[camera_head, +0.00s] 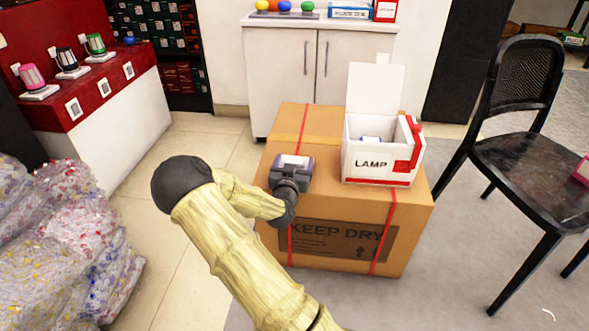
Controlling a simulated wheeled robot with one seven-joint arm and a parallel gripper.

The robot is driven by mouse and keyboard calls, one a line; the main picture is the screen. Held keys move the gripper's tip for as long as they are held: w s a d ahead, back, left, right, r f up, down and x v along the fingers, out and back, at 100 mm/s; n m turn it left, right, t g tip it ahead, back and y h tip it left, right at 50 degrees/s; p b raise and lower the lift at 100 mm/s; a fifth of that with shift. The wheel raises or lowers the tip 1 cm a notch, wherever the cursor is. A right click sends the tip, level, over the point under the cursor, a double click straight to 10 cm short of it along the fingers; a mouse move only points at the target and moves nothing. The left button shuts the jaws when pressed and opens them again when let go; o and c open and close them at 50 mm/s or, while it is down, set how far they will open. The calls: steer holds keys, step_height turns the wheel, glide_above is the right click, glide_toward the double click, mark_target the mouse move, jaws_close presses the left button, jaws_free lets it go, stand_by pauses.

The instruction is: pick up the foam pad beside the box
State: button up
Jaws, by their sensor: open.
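The white box marked LAMP (372,169) stands on a large brown carton, its lid raised and a small white and blue thing (371,139) inside. My gripper (293,164) is over the carton's top, just left of the white box and apart from it. It is open. A small pale, flat patch with purplish edges shows at the gripper's far end. I cannot tell whether this is the foam pad or part of the gripper. No other foam pad shows clearly beside the box; my gripper and arm hide part of the carton's top.
The brown carton (410,221) has red straps and a KEEP DRY label. A black chair (524,153) stands at right, a pale cabinet (350,70) behind. A red display stand (92,95) and plastic-wrapped bundles (60,245) are at left. Floor between them and the carton is clear.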

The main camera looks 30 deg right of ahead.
mark_target(294, 162)
steer(key=shift+c, duration=0.2)
steer(key=c, duration=1)
step_height(294, 162, up, 10)
steer(key=p, duration=0.6)
